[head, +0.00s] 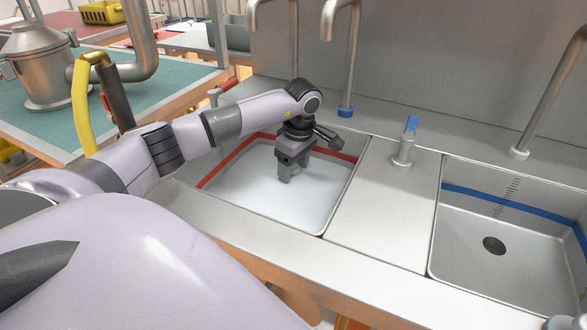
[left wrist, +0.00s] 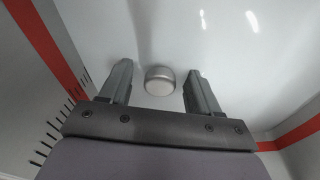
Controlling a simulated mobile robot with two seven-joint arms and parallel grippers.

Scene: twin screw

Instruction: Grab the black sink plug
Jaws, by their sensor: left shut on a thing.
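My left gripper (head: 289,172) reaches down into the left sink (head: 318,208), which has a red band and a pale, whitish bottom. In the left wrist view, the gripper (left wrist: 160,88) has a finger on each side of a round silver knob (left wrist: 160,80). I take this knob to be the top of the sink plug, and the gripper to be shut on it. The black part of the plug does not show. My right gripper is not in view.
A right sink (head: 470,245) with a blue band has an open dark drain (head: 494,245). A blue-topped tap lever (head: 404,145) stands between the sinks. Tall faucets (head: 350,65) rise behind. A metal pot (head: 40,65) stands on a green table at the left.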

